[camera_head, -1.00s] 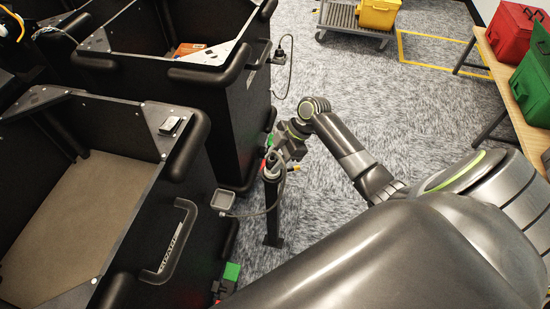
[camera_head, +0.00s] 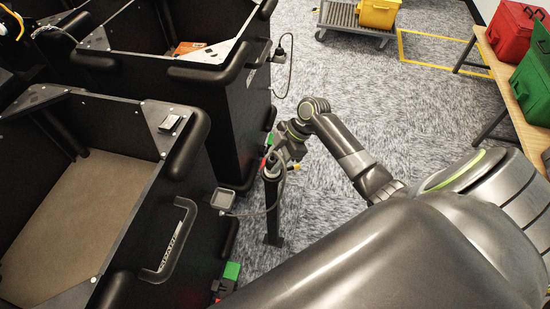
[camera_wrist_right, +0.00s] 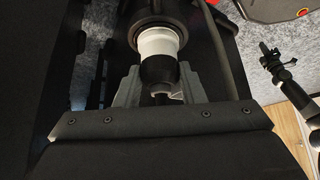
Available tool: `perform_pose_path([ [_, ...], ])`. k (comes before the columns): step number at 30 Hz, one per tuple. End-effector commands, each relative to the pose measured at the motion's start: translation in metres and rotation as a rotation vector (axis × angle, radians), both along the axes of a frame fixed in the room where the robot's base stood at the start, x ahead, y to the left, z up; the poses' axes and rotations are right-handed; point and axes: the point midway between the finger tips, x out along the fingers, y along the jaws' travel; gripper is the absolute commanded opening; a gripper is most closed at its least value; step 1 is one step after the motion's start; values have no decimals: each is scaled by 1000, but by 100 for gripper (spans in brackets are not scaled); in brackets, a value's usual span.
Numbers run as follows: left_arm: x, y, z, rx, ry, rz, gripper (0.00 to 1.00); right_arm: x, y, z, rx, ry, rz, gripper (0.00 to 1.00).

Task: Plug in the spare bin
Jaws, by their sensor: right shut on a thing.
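The spare bin (camera_head: 125,205) is the large black open bin at the lower left, marked SPARE beside its handle. A small grey box (camera_head: 223,199) sits on its side, and a dark cable (camera_head: 255,211) runs from there towards a short black post (camera_head: 273,210). My right gripper (camera_head: 275,160) is at the top of the post. In the right wrist view its fingers (camera_wrist_right: 160,88) are shut around a black plug (camera_wrist_right: 158,72) with a white collar above it. Whether the plug touches the post is hidden. My left gripper is out of view.
A second black bin (camera_head: 230,120) stands behind the spare bin, with its own cable looping at its corner. A trolley (camera_head: 340,18) with a yellow bin stands at the back. A wooden table (camera_head: 515,75) holds red and green bins at the right. Grey carpet lies open between.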

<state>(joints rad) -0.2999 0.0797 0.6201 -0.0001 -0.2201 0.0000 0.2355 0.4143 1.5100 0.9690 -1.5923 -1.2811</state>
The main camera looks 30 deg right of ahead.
Motion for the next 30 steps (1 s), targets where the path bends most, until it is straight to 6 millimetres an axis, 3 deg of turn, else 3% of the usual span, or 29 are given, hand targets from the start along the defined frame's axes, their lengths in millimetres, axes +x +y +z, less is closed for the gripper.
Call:
perform_pose_path([
  [2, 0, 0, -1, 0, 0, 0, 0, 0, 0, -2, 0, 0, 0, 9],
  [3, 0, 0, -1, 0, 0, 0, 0, 0, 0, -1, 0, 0, 0, 41],
  [8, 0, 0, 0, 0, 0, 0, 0, 0, 0, -1, 0, 0, 0, 61],
  [20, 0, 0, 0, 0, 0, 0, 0, -1, -6, 7, -1, -2, 1, 61],
  [30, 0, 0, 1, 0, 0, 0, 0, -8, -45, 69, -7, -4, 0, 61],
])
